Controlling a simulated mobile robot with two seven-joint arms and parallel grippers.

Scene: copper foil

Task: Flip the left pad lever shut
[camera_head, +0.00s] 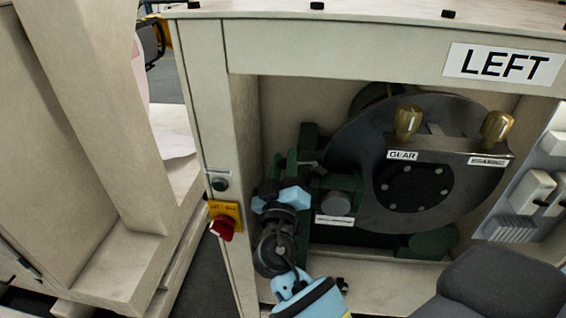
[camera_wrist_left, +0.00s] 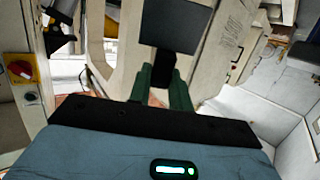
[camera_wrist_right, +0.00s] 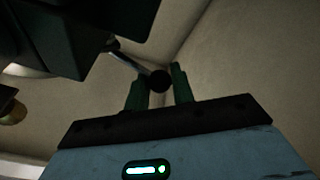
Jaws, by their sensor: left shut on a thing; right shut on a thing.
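The lever shows in the right wrist view as a thin rod with a dark ball knob (camera_wrist_right: 159,80) at its end. My right gripper (camera_wrist_right: 162,92) is shut on this knob, with a green finger on each side. In the head view my right gripper (camera_head: 291,164) reaches into the cabinet, left of the large dark disc (camera_head: 355,165); its wrist hides part of the lever area. My left gripper (camera_wrist_left: 164,88) shows only in the left wrist view. It is shut on the dark stem of a flat black plate-like thing (camera_wrist_left: 176,25). The lever's exact angle is hard to tell.
The cabinet (camera_head: 212,110) has a sign LEFT (camera_head: 503,65). Two brass knobs (camera_head: 407,120) (camera_head: 496,128) stand on the GEAR bracket. A red switch on a yellow plate (camera_head: 228,212) is on the left post. White blocks (camera_head: 532,190) are at the right. The walls lie close around the right gripper.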

